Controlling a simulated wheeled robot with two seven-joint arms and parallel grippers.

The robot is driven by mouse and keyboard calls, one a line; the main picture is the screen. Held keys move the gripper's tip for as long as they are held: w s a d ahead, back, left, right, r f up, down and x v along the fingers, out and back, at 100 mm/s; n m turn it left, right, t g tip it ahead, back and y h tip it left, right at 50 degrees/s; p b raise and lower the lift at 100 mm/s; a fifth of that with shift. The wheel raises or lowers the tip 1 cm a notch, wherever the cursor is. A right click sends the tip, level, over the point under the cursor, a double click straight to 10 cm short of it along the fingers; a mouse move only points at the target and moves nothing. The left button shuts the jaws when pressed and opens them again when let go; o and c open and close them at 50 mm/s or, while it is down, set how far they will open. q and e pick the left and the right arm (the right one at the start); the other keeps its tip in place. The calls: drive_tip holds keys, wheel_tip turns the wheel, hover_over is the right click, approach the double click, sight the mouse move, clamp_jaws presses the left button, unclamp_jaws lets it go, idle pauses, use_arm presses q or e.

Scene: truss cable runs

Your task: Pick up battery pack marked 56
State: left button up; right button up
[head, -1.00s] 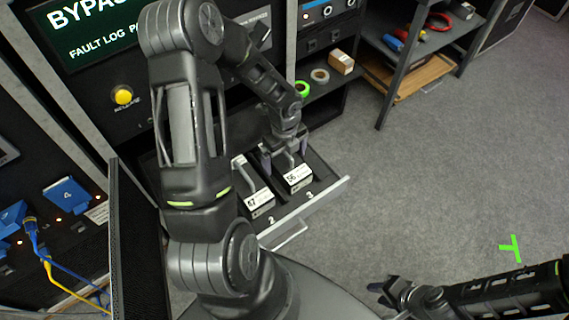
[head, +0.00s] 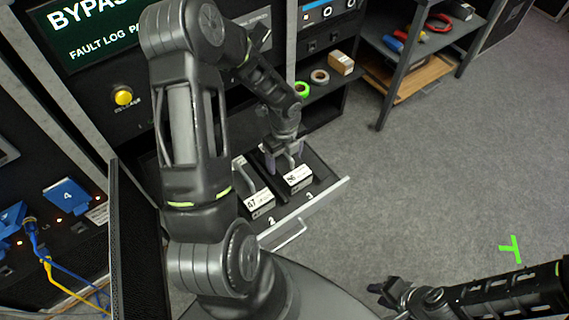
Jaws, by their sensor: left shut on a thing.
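The battery pack marked 56 (head: 298,178) sits in the open drawer (head: 335,193), in the slot numbered 3, with its white label facing me. My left gripper (head: 284,165) reaches down into the drawer from above and is shut on this pack near its handle. The gripper hides part of the pack. A second pack, marked 47 or 67 (head: 256,202), is beside it to the left, in the slot numbered 2. My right gripper (head: 383,292) is low in the picture, over the floor and far from the drawer; its fingers are too small to read.
The drawer's front handle (head: 290,235) sticks out toward me. A shelf unit (head: 385,85) with tools stands at the upper right. Tape rolls (head: 319,76) and a small box (head: 341,63) lie on a shelf behind the drawer. The grey floor at the right is open.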

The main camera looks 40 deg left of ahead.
use_arm(q)
drive_tip(key=shift+w, duration=0.1)
clamp_jaws()
idle(0.5)
drive_tip(key=shift+r, duration=0.1)
wheel_tip(320, 180, up, 10)
drive_tip(key=shift+p, duration=0.7)
idle(0.3)
